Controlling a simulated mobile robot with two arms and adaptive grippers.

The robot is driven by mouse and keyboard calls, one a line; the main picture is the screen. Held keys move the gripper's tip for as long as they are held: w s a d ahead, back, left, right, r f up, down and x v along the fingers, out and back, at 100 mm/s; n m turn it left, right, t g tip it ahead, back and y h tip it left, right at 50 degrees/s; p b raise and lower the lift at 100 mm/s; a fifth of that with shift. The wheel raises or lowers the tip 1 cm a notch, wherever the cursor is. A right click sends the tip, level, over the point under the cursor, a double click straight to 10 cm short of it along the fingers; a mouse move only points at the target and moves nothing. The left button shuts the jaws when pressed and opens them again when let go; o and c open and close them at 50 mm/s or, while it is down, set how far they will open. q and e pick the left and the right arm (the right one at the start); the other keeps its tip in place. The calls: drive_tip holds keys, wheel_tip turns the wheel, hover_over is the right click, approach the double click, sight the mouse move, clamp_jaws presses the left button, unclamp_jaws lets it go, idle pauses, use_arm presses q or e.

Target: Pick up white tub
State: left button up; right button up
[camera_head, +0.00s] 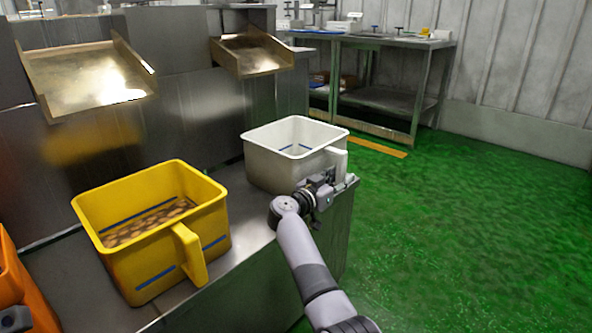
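The white tub (262,160) stands upright on the steel counter. It looks empty apart from a blue line on its inner wall. Its handle (338,160) is on the right side, facing the green floor. My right gripper (340,183) is at the lower part of this handle, touching or very close to it. Its fingers are small and partly hidden, so whether they are closed on the handle is unclear. A dark piece at the lower left edge (14,318), by the orange tub, may be my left gripper; it is mostly cut off.
A yellow tub (130,262) with brown round items stands left of the white tub. An orange tub (22,290) is at the far left. Metal chutes (88,75) (252,54) overhang the counter (245,222) behind. A steel table (385,42) stands at the back. The green floor at right is clear.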

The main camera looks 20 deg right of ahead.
clamp_jaws()
idle(0.4)
drive_tip(key=shift+r, duration=0.1)
